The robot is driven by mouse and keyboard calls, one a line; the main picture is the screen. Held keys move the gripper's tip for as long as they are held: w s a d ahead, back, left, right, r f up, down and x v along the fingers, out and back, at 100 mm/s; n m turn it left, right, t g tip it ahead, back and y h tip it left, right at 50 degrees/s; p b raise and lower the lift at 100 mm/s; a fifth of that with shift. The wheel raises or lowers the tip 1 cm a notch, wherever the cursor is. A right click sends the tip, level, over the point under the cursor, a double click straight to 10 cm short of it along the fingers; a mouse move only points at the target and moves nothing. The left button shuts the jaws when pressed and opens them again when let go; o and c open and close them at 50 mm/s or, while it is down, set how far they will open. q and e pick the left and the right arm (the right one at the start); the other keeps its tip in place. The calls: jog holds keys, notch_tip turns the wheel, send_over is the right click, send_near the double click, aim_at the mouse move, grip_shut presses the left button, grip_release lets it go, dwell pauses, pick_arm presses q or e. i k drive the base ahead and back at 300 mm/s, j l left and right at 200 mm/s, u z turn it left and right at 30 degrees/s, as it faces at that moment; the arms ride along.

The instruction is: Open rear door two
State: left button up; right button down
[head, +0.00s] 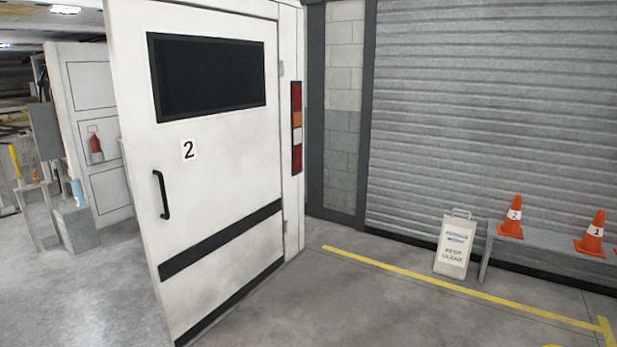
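Rear door two (215,190) is a tall white panel with a dark window (207,76), a "2" label (188,150) and a black stripe. Its black vertical handle (161,194) is near the left edge. Its right edge meets the white post with the red and orange tail lamp (297,127). The door stands at an angle, its free left edge nearer me than its hinge side, so it looks swung out. The opening behind it is hidden. Neither gripper is in view.
Another white panel with a fire extinguisher (96,147) stands behind at left, beside a grey box (76,226). A keep-clear sign (455,243), a bench and orange cones (511,216) stand at right by the roller shutter (490,110). Floor between is clear.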

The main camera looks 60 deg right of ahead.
aim_at(195, 90)
jog(key=z, duration=1.65)
jog(key=i, duration=0.3)
